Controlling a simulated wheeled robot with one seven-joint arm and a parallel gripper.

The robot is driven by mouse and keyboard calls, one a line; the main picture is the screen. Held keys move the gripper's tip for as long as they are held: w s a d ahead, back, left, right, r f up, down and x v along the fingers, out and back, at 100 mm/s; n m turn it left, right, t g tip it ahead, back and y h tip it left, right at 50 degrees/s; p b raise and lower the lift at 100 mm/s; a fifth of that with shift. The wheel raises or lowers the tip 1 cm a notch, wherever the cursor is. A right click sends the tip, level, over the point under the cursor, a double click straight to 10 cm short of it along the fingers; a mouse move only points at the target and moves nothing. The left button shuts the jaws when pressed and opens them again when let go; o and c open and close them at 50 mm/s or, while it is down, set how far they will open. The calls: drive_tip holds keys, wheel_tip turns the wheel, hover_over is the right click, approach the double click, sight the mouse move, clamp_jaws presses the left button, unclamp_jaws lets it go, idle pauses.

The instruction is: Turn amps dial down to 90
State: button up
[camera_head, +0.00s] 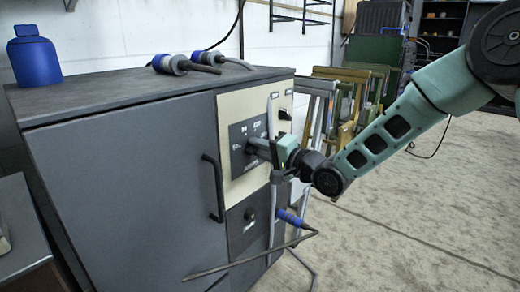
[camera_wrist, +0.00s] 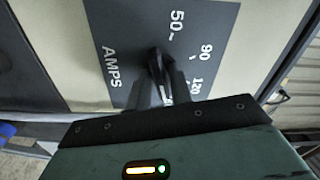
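The amps dial (camera_wrist: 156,62) is a dark knob on a dark grey plate (camera_wrist: 118,25) marked AMPS, with 50, 90 and 120 printed beside it. The plate also shows on the cabinet's beige panel in the head view (camera_head: 238,133). My gripper (camera_wrist: 163,78) is at the dial, with one narrow-set finger on each side of the knob, and looks shut on it.
A dark cabinet (camera_head: 125,165) with a black door handle (camera_head: 213,188) carries the panel. A blue bottle (camera_head: 35,58) and blue-handled cables (camera_head: 170,64) lie on top. Another blue-handled cable (camera_head: 290,217) hangs below the panel.

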clamp_jaws()
drive_tip(key=shift+n, duration=0.3)
drive_tip(key=n+b, duration=0.2)
drive_tip(key=n, duration=1.2)
drive_tip(key=shift+n+b, duration=1.05)
drive_tip(key=shift+n, duration=1.45)
